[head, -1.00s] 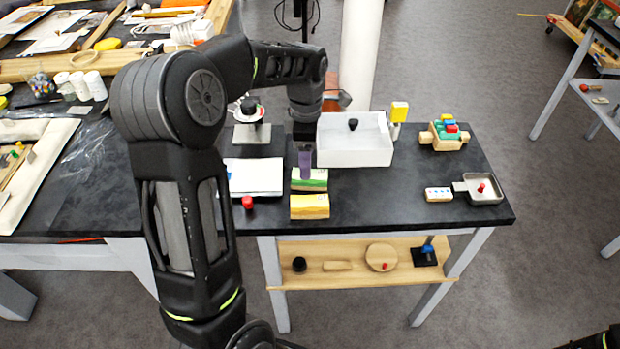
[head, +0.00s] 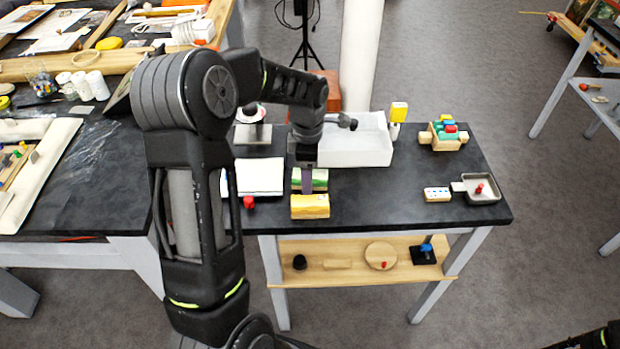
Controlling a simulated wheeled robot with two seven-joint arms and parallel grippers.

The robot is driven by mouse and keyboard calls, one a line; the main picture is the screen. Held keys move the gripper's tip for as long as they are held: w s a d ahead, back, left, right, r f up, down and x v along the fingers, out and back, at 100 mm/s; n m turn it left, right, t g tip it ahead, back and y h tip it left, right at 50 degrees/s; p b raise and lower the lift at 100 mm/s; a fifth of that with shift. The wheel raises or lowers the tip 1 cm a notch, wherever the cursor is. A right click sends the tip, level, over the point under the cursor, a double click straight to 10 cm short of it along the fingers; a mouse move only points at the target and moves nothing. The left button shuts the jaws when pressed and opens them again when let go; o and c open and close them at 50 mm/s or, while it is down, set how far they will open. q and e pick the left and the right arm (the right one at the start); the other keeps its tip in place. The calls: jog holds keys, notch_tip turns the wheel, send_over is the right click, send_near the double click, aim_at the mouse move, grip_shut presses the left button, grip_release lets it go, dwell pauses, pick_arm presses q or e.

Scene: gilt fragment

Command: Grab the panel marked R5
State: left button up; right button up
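Two small painted blocks or panels lie on the black table: one green and white (head: 321,181), one yellow (head: 310,207) just in front of it. No R5 mark is legible on either. My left gripper (head: 307,186) points down over the green one, and its purple-grey fingers hide part of it. The fingertips end near the gap between the two. Whether they touch either one, or are open or shut, I cannot tell. My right gripper is out of view; only a dark bit of my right arm shows in the lower right corner.
A white open tray (head: 356,150) stands right behind the gripper. A white pad (head: 260,176) and a red knob (head: 248,202) lie to the left. A wooden holder with coloured blocks (head: 444,134) and a grey dish (head: 481,189) stand right. Bare tabletop lies between.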

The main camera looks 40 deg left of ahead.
pick_arm(q)
jog(key=shift+c, duration=0.4)
jog(key=c, duration=1.1)
